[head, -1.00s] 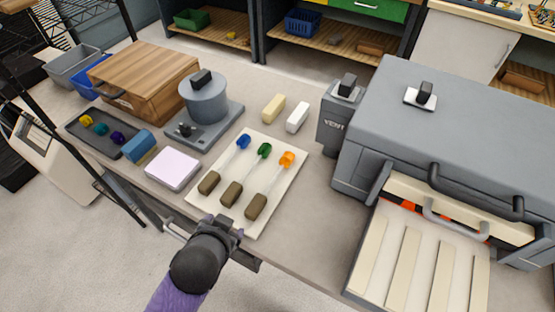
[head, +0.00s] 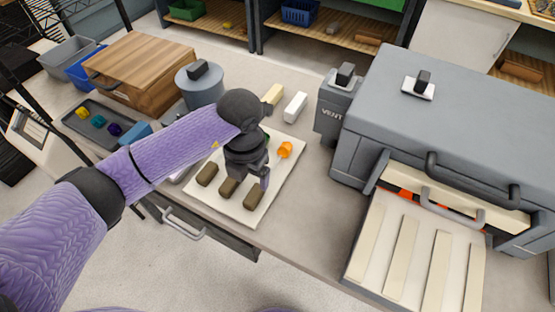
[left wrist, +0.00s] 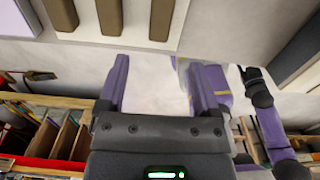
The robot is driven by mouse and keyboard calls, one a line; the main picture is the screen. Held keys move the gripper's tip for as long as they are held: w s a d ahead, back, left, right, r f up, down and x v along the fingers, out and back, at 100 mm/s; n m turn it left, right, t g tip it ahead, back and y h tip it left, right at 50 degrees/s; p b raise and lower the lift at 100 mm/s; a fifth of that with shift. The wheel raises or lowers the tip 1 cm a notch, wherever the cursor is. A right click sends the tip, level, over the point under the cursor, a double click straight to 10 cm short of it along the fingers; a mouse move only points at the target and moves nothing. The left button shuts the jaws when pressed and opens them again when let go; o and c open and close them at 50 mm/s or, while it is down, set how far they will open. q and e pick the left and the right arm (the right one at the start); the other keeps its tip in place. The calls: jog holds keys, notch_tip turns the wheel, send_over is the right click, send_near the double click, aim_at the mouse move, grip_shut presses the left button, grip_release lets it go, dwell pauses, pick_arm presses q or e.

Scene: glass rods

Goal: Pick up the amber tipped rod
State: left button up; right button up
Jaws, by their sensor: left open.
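The amber tipped rod's orange tip (head: 285,149) shows on the pale board (head: 236,214) in the head view; my gripper hides most of its shaft. Its dark handle (head: 254,195) is the rightmost of three. In the left wrist view a rightmost brown handle (left wrist: 163,18), seemingly this one, lies at the top edge. My left gripper (head: 261,184) points down over the board, close to this handle; contact cannot be told. In the left wrist view its fingers (left wrist: 161,85) are spread with nothing between them. My right gripper is not in view.
A grey furnace (head: 450,130) with a slatted shelf (head: 395,260) stands right. A vent block (head: 335,110) and white block (head: 295,107) stand behind. Bare bench lies right of the board.

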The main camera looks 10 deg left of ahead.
aim_at(252, 196)
pick_arm(q)
notch_tip(252, 196, down, 9)
jog(key=shift+w+f+b, duration=0.1)
jog(key=shift+b, duration=1.05)
grip_shut()
